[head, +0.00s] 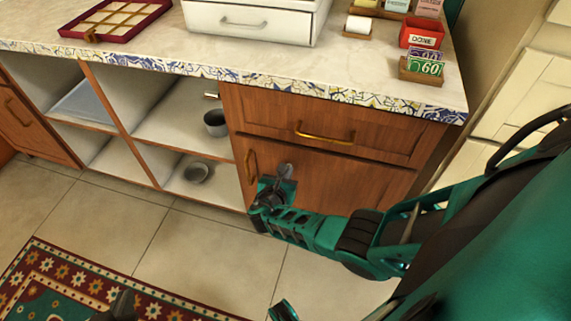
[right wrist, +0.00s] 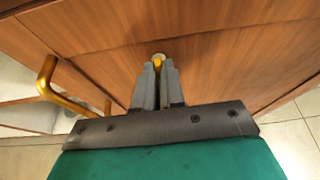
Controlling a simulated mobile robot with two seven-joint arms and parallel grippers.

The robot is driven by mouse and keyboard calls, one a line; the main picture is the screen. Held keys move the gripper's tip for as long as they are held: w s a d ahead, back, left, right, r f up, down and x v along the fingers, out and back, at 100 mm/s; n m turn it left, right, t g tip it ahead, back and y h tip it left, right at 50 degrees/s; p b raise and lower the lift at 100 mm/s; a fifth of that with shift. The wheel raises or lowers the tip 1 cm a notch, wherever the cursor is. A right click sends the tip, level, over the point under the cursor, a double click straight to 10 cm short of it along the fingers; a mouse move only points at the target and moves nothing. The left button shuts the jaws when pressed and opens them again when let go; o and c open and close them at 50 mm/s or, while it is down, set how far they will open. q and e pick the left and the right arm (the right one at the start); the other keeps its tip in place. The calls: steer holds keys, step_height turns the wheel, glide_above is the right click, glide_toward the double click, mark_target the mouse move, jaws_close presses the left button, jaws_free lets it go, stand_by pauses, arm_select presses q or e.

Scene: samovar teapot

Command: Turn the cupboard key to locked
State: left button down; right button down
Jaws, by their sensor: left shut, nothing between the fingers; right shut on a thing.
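The brown wooden cupboard door (head: 340,187) is closed beneath a drawer; it also fills much of the right wrist view (right wrist: 225,65). My right gripper (head: 286,171) is at this door, right of its upright brass handle. In the right wrist view its fingers (right wrist: 157,68) are shut on the small brass key (right wrist: 158,57) at the door face. The fingers hide most of the key, so I cannot tell which way it is turned. My left gripper (head: 122,304) shows only as a dark shape low over the rug, shut and empty.
The brass door handle (head: 252,166) is close left of my right gripper. The drawer handle (head: 325,134) sticks out above. Open shelves (head: 160,130) with grey pots are at the left. The counter edge (head: 290,88) overhangs; tiled floor lies clear in front.

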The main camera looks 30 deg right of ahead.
arm_select(q)
steer(key=shift+a, duration=0.1)
arm_select(e)
steer(key=shift+r, duration=0.1)
arm_select(q)
steer(key=shift+s+f, duration=0.15)
steer(key=shift+f, duration=0.05)
arm_select(e)
steer(key=c, duration=1.2)
jaws_free()
steer(key=shift+c, duration=0.2)
arm_select(q)
steer(key=shift+a+r, duration=0.1)
